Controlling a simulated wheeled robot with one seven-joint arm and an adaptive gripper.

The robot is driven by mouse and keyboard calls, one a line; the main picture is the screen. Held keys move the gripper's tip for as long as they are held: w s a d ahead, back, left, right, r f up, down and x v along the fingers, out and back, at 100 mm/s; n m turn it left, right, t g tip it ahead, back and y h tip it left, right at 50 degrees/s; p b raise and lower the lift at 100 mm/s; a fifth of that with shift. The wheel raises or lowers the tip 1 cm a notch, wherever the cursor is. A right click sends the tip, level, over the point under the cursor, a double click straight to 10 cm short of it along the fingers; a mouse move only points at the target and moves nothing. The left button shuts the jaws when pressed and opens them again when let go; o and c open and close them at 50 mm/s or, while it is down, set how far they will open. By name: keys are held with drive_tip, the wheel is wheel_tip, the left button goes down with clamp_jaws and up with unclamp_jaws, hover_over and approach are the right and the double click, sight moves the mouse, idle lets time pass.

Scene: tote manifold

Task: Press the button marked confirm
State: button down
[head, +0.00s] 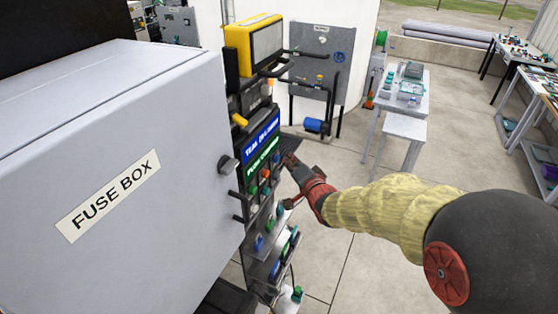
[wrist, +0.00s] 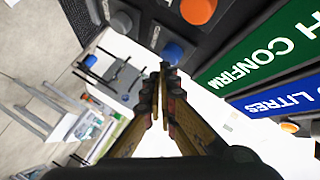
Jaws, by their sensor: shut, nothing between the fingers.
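A green sign (wrist: 265,45) in the wrist view carries the word CONFIRM, partly cut off by the frame. It also shows on the dark panel in the head view (head: 262,158). Beside the sign in the wrist view are a blue button (wrist: 172,53) and an orange button (wrist: 198,11). My gripper (wrist: 164,70) is shut and empty, its fingertips close to the blue button; I cannot tell whether they touch it. In the head view my gripper (head: 291,161) is at the right side of the panel, near the green sign.
A blue sign (head: 262,139) sits above the green one. A large grey fuse box (head: 120,150) stands left of the panel, with a yellow-framed unit (head: 253,45) on top of the panel. Black pipes (head: 335,90) lie behind. Open floor (head: 360,250) and work tables (head: 405,95) are to the right.

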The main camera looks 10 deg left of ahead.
drive_tip(key=shift+w+a+b, duration=0.2)
drive_tip(key=shift+a+b, duration=0.15)
drive_tip(key=shift+a, duration=0.2)
idle(0.7)
drive_tip(key=shift+d, duration=0.1)
drive_tip(key=shift+s+d, duration=0.35)
drive_tip(key=shift+d, duration=0.5)
drive_tip(key=shift+d, duration=0.1)
drive_tip(key=d, duration=0.1)
drive_tip(key=s+d, duration=0.1)
drive_tip(key=d, duration=0.1)
drive_tip(key=d+p, duration=0.1)
drive_tip(key=shift+s+d, duration=0.25)
drive_tip(key=shift+s, duration=0.15)
idle(0.6)
